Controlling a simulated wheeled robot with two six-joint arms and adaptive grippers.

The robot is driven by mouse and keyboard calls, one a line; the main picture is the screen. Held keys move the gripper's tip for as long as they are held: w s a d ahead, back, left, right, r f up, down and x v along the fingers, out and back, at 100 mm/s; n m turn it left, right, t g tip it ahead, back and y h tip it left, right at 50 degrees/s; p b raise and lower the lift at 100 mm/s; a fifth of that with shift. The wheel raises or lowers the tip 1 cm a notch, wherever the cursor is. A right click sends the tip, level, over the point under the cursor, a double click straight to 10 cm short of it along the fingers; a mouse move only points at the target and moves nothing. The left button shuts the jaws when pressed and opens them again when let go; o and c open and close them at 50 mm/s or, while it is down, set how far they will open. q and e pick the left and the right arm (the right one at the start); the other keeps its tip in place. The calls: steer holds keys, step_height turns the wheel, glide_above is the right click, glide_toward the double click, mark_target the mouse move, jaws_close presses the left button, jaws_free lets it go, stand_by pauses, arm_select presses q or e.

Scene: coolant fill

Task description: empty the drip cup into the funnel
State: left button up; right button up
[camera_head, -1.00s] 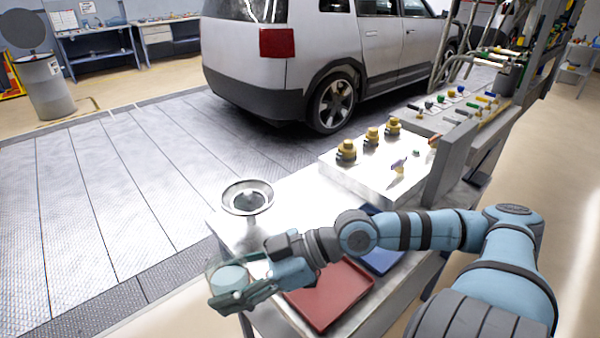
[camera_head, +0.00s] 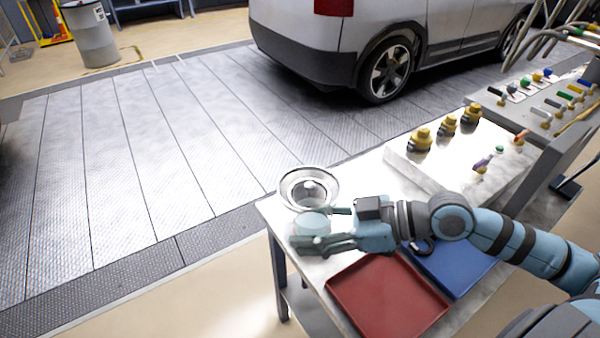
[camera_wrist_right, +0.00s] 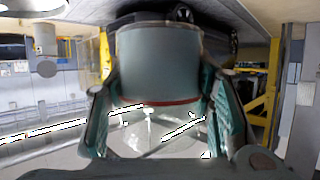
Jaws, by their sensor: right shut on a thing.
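The drip cup (camera_head: 312,224) is a small, pale, see-through cup with a blue-grey tint. My right gripper (camera_head: 325,228) is shut on it and holds it close to the near side of the funnel. In the right wrist view the cup (camera_wrist_right: 160,62) sits between both fingers of the gripper (camera_wrist_right: 165,100), with a red line along its lower edge. The funnel (camera_head: 291,193) is a wide silver bowl at the table's far left corner. The cup overlaps its near rim in the head view; I cannot tell whether they touch. My left gripper is not in view.
A red tray (camera_head: 386,296) and a blue tray (camera_head: 455,268) lie on the table's near side, below my right arm. A white raised panel (camera_head: 440,165) with yellow-and-black caps stands behind. A parked car (camera_head: 300,45) is beyond the table.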

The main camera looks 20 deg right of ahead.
mark_target(311, 214)
steer(key=w, duration=0.1)
steer(key=w+m+t, duration=0.1)
steer(key=w, duration=0.1)
steer(key=shift+d+h+p, duration=0.3)
steer(key=shift+d, duration=0.1)
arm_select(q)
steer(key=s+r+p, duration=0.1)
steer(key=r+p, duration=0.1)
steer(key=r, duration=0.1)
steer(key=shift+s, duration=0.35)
arm_select(e)
steer(key=w+a+f+m+t+h, duration=0.3)
steer(key=w+a+f+m+h, duration=0.1)
steer(key=w, duration=0.5)
steer(key=shift+w+f+m+t+h, duration=0.3)
steer(key=shift+m+t+h, duration=0.1)
steer(key=shift+m, duration=0.1)
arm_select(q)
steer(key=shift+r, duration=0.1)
arm_select(e)
steer(key=shift+r, duration=0.15)
steer(key=shift+r, duration=0.1)
arm_select(q)
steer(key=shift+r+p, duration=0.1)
steer(key=shift+p, duration=0.2)
arm_select(e)
steer(key=shift+d+r+m, duration=0.15)
steer(key=shift+r+m, duration=0.1)
steer(key=shift+m, duration=0.05)
